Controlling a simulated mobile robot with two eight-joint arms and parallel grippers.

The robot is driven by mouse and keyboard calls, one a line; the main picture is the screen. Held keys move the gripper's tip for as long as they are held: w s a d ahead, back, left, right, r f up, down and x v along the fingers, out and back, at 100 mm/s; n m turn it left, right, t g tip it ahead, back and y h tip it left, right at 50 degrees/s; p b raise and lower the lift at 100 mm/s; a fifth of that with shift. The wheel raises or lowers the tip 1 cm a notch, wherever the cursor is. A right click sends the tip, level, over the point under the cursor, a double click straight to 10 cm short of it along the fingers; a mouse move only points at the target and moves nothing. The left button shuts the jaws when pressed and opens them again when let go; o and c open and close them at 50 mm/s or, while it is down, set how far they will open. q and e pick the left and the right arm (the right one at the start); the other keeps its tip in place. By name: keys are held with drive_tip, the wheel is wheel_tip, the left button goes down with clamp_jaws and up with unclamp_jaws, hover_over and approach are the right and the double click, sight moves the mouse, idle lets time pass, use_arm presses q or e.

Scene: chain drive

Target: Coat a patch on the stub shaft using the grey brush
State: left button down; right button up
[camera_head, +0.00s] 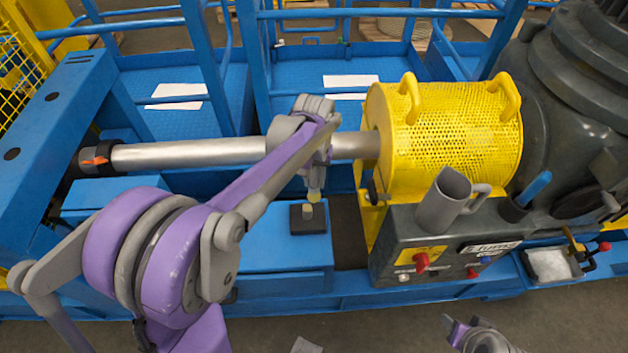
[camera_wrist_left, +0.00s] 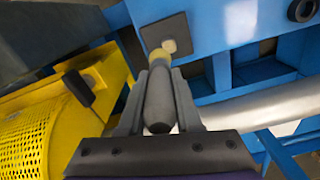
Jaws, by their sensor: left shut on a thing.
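My left gripper (camera_head: 316,168) is shut on the grey brush (camera_wrist_left: 158,98), whose pale yellow tip (camera_head: 315,192) points down. The tip is just above a small black block (camera_head: 299,224) with a pale round spot (camera_head: 307,211). In the left wrist view the tip (camera_wrist_left: 159,60) overlaps the near edge of that spot; I cannot tell whether they touch. The silver shaft (camera_head: 195,152) runs level from the blue frame to the yellow guard, behind my left arm. My right gripper (camera_head: 458,328) shows only partly at the bottom edge; its jaw opening is unclear.
The yellow perforated guard (camera_head: 450,135) covers the shaft's right end. A grey mug-like holder (camera_head: 443,200) and a blue-handled tool (camera_head: 534,188) stand on the dark box to the right. The black block rests on a blue ledge (camera_head: 270,265). Blue railings (camera_head: 350,13) stand behind.

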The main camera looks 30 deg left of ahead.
sight(314, 170)
use_arm(q)
drive_tip(key=shift+r, duration=0.4)
drive_tip(key=shift+r+p, duration=0.95)
drive_tip(key=shift+r, duration=0.6)
drive_tip(key=shift+f, duration=0.1)
